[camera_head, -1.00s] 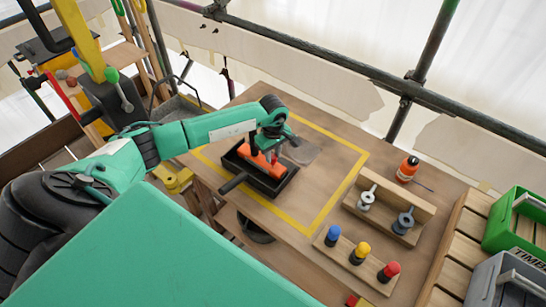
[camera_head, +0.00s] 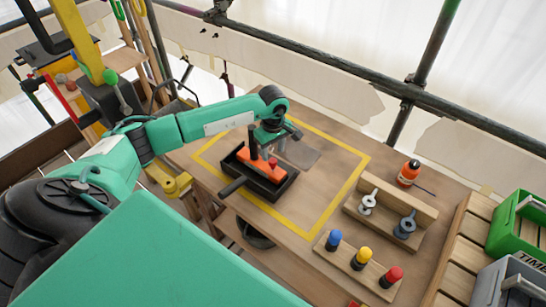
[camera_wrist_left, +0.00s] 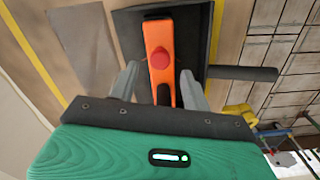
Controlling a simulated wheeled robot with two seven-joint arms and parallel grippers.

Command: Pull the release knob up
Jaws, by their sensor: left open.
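The red release knob (camera_head: 273,162) sits on top of an orange block (camera_head: 251,163) that lies in a black tray (camera_head: 238,184) with a handle. In the left wrist view the round red knob (camera_wrist_left: 160,58) is on the middle of the orange block (camera_wrist_left: 157,30), with a dark slot nearer the gripper. My left gripper (camera_head: 266,152) is over the tray, just above the block. In the left wrist view my left gripper (camera_wrist_left: 160,72) is open, with one finger on each side of the block and nothing held. My right gripper is not in view.
Yellow tape (camera_head: 350,186) borders the work area on the wooden table. To the right are a rack with blue, yellow and red knobs (camera_head: 363,256), a wooden stand with two metal eye pieces (camera_head: 368,202), an orange bottle (camera_head: 409,173) and a green crate (camera_head: 515,228).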

